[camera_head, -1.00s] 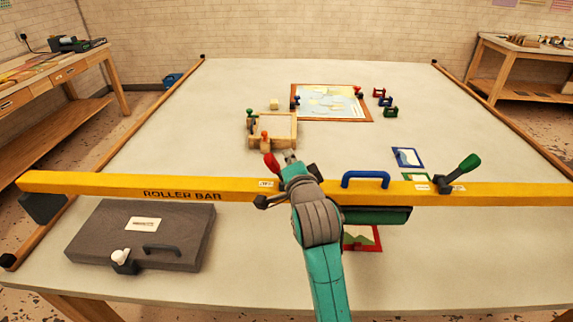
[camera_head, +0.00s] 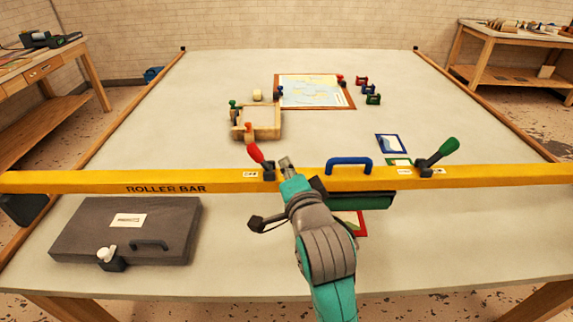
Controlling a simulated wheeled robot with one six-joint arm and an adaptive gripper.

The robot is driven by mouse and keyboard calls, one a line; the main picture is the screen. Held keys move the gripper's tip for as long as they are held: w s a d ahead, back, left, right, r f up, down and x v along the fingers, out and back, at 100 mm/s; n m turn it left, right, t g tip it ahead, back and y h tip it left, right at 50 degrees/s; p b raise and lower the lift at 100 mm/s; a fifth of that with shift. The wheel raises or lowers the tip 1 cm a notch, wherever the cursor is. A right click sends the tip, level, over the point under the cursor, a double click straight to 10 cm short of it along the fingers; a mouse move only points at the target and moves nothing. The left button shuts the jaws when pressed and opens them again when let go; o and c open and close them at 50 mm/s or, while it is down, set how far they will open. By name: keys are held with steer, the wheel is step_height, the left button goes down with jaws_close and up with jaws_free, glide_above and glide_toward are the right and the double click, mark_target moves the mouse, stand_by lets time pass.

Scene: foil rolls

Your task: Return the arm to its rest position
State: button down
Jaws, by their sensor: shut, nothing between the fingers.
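My arm, teal and grey, reaches up from the bottom of the head view, just right of the middle. The gripper (camera_head: 286,163) is at its far end, small and partly hidden by my wrist. It appears shut and empty, in front of or over the yellow roller bar (camera_head: 100,181), next to a red-handled lever (camera_head: 255,152). I cannot tell whether it touches the bar. A dark part sticks out left of my wrist.
The bar spans the table (camera_head: 190,90), with a blue handle (camera_head: 349,162) and a green lever (camera_head: 440,151). A grey case (camera_head: 90,215) lies front left. Behind the bar are a wooden tray (camera_head: 268,134), a framed map (camera_head: 315,90) and small coloured blocks.

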steer(key=s+d+f+n+h, duration=0.1)
steer(key=s+d+f+n, duration=0.2)
steer(key=s+d+f, duration=0.55)
steer(key=s+d+f+n+h, duration=0.1)
steer(key=s+d+f+n, duration=0.2)
steer(key=s+f, duration=0.95)
steer(key=s+d+f+n+h, duration=0.1)
steer(key=s+d+n, duration=0.1)
steer(key=s, duration=1)
steer(key=s+d+n+g, duration=0.1)
steer(key=s+d+n, duration=0.1)
steer(key=s, duration=1.1)
steer(key=shift+s+d+f+n+g+h, duration=0.3)
steer(key=shift+d+f+h, duration=0.1)
steer(key=shift+d, duration=0.45)
